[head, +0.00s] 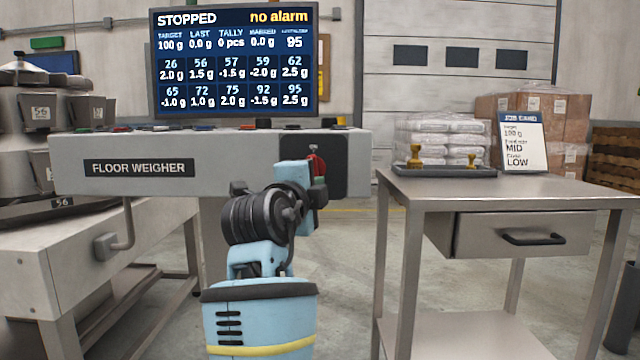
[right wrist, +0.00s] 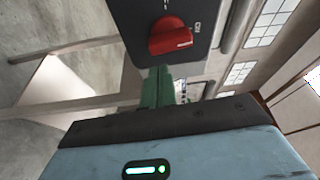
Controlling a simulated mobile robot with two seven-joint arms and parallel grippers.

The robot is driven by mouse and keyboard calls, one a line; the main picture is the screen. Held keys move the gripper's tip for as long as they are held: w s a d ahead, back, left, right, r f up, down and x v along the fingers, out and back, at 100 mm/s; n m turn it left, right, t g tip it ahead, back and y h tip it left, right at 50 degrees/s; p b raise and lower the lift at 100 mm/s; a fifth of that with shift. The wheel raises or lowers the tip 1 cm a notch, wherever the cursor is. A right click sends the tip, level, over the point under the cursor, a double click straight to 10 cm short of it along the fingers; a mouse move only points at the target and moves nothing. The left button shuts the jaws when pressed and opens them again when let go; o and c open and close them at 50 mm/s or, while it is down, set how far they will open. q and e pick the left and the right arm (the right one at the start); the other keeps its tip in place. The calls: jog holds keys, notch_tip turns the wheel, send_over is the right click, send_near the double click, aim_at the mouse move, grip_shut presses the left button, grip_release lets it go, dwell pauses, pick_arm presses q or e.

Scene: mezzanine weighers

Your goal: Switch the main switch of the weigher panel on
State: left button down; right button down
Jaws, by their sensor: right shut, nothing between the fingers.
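The main switch is a red rotary knob (head: 317,163) on a black plate (head: 337,180) at the right end of the weigher panel's front (head: 230,170). It is partly hidden behind my right gripper in the head view. In the right wrist view the red knob (right wrist: 170,38) shows at the top centre, its handle lying roughly across the picture, with small pale marks around it. My right gripper (head: 319,190) is shut and empty. Its green fingers (right wrist: 158,85) end close by the knob; whether they touch it I cannot tell. My left gripper is in neither view.
The screen (head: 233,60) above the panel reads STOPPED and no alarm. Several buttons line the panel's top. A steel table (head: 540,192) to the right bears a tray (head: 445,171) with two stamps and a job card (head: 522,142). Open floor lies between panel and table.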

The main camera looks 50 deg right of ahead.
jog(key=v, duration=0.4)
jog(key=shift+s+a, duration=0.15)
jog(key=shift+a, duration=0.15)
